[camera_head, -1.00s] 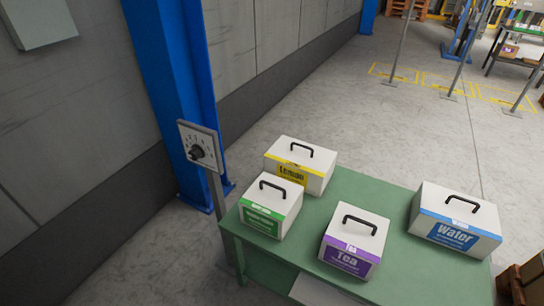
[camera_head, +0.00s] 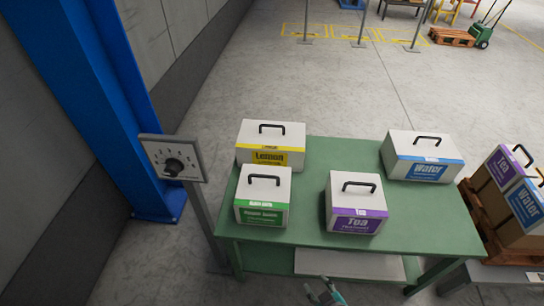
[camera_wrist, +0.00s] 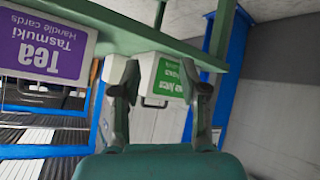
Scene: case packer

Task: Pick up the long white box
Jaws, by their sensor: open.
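Several white boxes with black top handles stand on a green table (camera_head: 300,232). The wider ones at the back are the yellow-labelled Lemon box (camera_head: 270,145) on the left and the blue-labelled Water box (camera_head: 423,156) on the right. The green-labelled box (camera_head: 263,197) and purple-labelled Tea box (camera_head: 356,203) stand in front. My gripper (camera_head: 326,292) is low, in front of the table's near edge, apart from the boxes. In the wrist view my gripper (camera_wrist: 160,82) is open and empty; the Tea label (camera_wrist: 42,48) and green label (camera_wrist: 172,78) show beyond it.
A dial panel on a post (camera_head: 173,160) stands close to the table's left side, by a blue column (camera_head: 95,100). Boxes on a pallet (camera_head: 520,200) stand at the right. Open floor lies behind the table.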

